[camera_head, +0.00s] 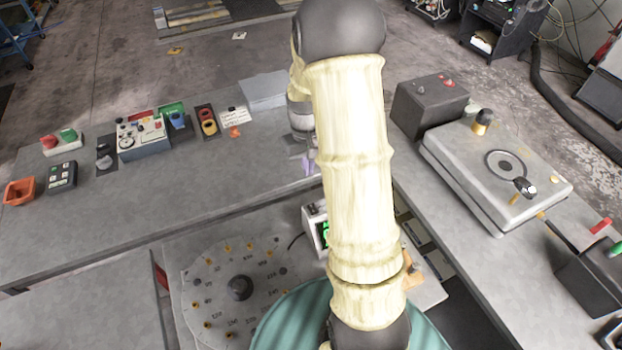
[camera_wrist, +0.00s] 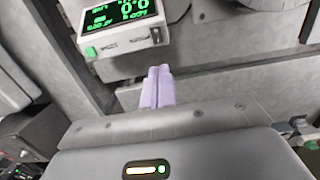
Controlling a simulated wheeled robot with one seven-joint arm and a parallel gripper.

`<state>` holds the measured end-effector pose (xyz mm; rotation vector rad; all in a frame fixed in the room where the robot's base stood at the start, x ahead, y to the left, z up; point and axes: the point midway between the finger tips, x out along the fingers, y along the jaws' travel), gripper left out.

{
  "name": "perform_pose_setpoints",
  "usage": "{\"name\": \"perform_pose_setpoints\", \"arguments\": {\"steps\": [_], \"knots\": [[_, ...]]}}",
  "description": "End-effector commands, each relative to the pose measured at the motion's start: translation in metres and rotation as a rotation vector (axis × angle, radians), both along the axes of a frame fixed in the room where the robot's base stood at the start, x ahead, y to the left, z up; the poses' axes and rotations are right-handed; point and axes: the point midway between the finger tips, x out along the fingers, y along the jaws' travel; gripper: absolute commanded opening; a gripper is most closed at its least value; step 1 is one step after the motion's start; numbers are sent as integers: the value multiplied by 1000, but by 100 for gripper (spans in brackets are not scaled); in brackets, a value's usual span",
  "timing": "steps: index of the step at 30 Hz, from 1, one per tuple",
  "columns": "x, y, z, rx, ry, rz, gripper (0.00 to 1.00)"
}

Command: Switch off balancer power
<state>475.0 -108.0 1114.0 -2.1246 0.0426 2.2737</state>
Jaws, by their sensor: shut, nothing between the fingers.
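A pale instrument with a lit green display sits at the top of the wrist view (camera_wrist: 128,42). Its display shows 0.0 readings, upside down in this view. The instrument also shows in the head view (camera_head: 313,217), partly behind my arm. My gripper (camera_wrist: 158,72) has its lavender fingers together and empty, just below the instrument in the wrist view, apparently apart from it. In the head view my gripper (camera_head: 309,163) is partly hidden. I cannot tell which control is the balancer power.
A grey bench (camera_head: 225,185) holds several control boxes at the back left. A round dial plate (camera_head: 215,305) lies left of the instrument. On the right bench stand a large grey machine (camera_head: 465,170) and a dark box (camera_head: 425,105) with red controls. A dark cable is beside the instrument.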

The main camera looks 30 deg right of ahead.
Motion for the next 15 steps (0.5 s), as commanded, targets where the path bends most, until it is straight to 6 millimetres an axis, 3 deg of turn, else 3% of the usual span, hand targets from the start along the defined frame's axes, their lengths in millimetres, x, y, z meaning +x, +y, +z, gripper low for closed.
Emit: {"name": "perform_pose_setpoints", "arguments": {"steps": [5,15], "knots": [[-21,29,23,-11,-65,14,0],[-104,97,62,-12,-253,40,0]]}}
